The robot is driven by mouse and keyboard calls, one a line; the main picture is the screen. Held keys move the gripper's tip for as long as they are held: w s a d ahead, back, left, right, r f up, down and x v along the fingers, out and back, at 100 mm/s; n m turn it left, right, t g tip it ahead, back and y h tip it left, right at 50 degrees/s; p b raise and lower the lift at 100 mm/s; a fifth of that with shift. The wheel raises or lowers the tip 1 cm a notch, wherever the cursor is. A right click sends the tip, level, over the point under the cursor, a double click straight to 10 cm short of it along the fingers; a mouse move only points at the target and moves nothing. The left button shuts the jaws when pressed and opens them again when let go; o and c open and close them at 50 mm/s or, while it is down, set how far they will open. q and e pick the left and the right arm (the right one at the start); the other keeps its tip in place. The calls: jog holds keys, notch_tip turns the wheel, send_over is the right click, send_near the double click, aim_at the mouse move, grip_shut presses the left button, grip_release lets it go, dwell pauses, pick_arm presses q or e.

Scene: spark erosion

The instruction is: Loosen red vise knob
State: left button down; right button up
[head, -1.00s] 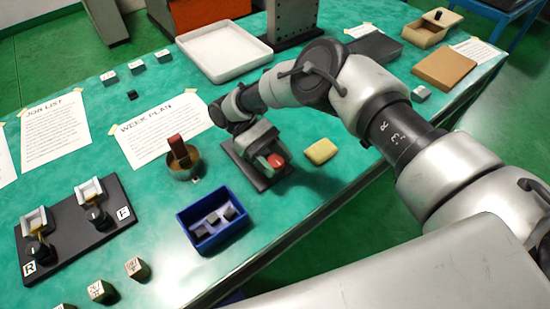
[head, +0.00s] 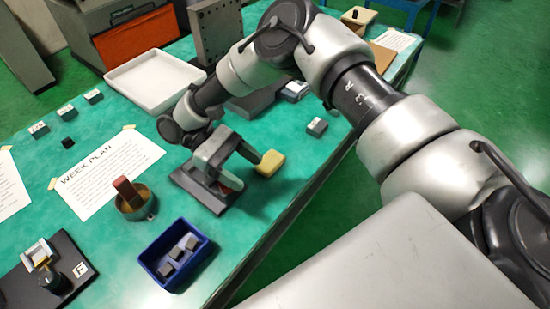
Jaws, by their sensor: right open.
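The vise sits on a dark base plate (head: 187,182) near the middle of the green table. My right gripper (head: 228,172) is over it, with its fingers spread apart and pointing down toward the plate's right part. The red vise knob (head: 231,183) shows only as a small red patch under and between the fingers. The gripper and wrist hide most of the vise. I cannot tell whether the fingers touch the knob. My left gripper is not in view.
A yellow block (head: 271,163) lies just right of the vise. A blue bin (head: 204,254) with dark blocks stands in front, and a round brass-coloured holder (head: 136,207) stands to the left. A white tray (head: 152,84) is behind. The table's front edge is close by.

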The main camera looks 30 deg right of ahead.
jog(key=s+d+r, duration=0.4)
jog(key=s, duration=0.1)
jog(key=shift+s+d+r, duration=0.15)
jog(key=shift+d, duration=0.25)
